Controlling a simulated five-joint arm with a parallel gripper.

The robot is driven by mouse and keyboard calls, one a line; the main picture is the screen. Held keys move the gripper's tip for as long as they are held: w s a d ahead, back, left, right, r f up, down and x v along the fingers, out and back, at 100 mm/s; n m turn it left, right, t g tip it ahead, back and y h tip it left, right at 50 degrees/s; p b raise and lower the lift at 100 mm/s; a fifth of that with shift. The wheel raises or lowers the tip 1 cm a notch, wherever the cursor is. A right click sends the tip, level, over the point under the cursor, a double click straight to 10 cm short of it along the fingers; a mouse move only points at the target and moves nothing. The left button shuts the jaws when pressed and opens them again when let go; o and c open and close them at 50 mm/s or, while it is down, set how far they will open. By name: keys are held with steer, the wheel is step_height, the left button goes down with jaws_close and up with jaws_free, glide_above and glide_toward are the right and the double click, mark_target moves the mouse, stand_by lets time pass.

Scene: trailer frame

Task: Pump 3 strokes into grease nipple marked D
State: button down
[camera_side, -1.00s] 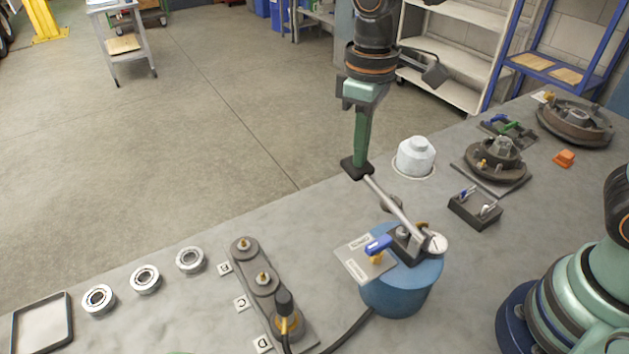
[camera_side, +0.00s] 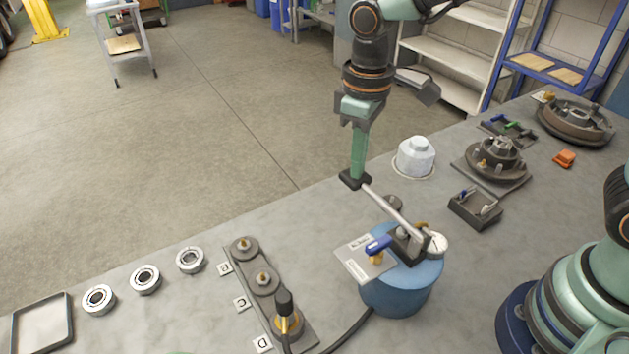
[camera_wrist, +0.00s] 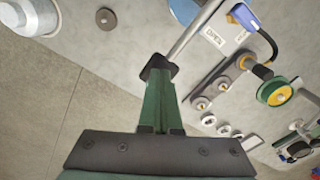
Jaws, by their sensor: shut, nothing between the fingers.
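My gripper (camera_side: 358,165) points down with its green fingers together and their tips at the black grip (camera_side: 352,180) of the pump lever (camera_side: 392,207). In the wrist view the shut fingers (camera_wrist: 160,90) meet the grip (camera_wrist: 158,68); exact contact is hard to tell. The lever slopes down to the pump head on a blue drum (camera_side: 395,297), with a round gauge (camera_side: 438,243) and blue valve handle (camera_side: 378,243) beside it. A black hose coupler (camera_side: 284,302) stands upright over the nipple beside label D (camera_side: 262,344). Two other nipples carry labels C (camera_side: 242,303) and E (camera_side: 224,268).
Several bearings (camera_side: 145,279) and a tray (camera_side: 43,325) lie at left. A white capped container (camera_side: 416,157), hub assembly (camera_side: 495,165) and small dark box (camera_side: 475,208) stand right of my gripper. The hose (camera_side: 350,332) runs along the bench front.

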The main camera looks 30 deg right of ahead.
steer(key=shift+s+f, duration=0.1)
steer(key=shift+f, duration=0.85)
steer(key=shift+s+r, duration=0.2)
steer(key=shift+r, duration=1.5)
steer(key=shift+s+r, duration=0.2)
steer(key=shift+r, duration=1.5)
